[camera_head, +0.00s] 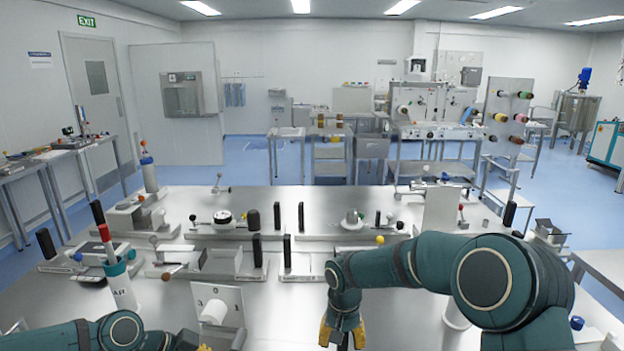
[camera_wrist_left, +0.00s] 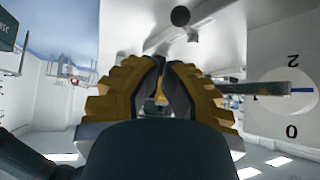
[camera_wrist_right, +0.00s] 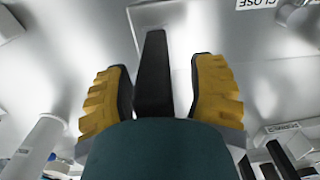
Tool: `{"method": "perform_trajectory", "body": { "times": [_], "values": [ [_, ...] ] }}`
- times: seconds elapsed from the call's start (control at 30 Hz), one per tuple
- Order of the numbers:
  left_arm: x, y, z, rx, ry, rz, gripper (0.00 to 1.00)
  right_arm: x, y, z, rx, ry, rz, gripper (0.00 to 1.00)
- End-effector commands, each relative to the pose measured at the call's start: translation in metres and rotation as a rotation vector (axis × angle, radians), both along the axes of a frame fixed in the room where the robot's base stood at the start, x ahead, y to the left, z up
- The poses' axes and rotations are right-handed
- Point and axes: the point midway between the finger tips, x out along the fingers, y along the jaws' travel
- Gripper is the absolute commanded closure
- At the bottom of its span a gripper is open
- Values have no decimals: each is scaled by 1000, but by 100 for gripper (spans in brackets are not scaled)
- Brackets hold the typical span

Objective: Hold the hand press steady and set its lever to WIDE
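I cannot tell for certain which fixture is the hand press, and no WIDE label is readable. A white panel with a numbered dial (camera_head: 218,308) and a pale round part stands at the front left. A numbered dial with a bar pointer (camera_wrist_left: 290,90) shows at the right of the left wrist view. My left gripper (camera_wrist_left: 163,62) has its fingertips almost together near it; I see nothing clearly held. My right gripper (camera_wrist_right: 160,75) is open, with a black upright bar (camera_wrist_right: 155,70) between its fingers and gaps on both sides. In the head view, the right gripper (camera_head: 342,338) points down at the front.
A white cup (camera_head: 121,290) with a red-topped tool stands left of the panel. Several fixtures with black posts (camera_head: 257,250) and knobbed levers line the steel bench (camera_head: 330,202). A CLOSE label (camera_wrist_right: 257,4) shows in the right wrist view. A white upright plate (camera_head: 440,208) stands behind my right arm.

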Motion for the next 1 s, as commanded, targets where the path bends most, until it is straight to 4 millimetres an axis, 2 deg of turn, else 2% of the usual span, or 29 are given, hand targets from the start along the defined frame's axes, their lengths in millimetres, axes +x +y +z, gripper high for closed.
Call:
{"method": "perform_trajectory", "body": {
  "times": [0.27, 0.37, 0.7, 0.83, 1.0],
  "values": [
    [0, 0, 0, 0, 0, 0, 100, 2, 0, 10, 0, -6, -2, 44],
    [0, 0, 0, 0, 0, 0, 100, 2, 0, 24, 0, -7, -3, 44],
    [0, 0, 0, 0, 0, 0, 100, 1, 0, 92, 0, -5, 0, 44],
    [0, 0, 0, 0, 0, 0, 100, 1, 1, 109, 1, -3, 0, 44],
    [0, 0, 0, 0, 0, 0, 100, 1, 0, 119, 0, -1, 0, 44]
  ]
}}
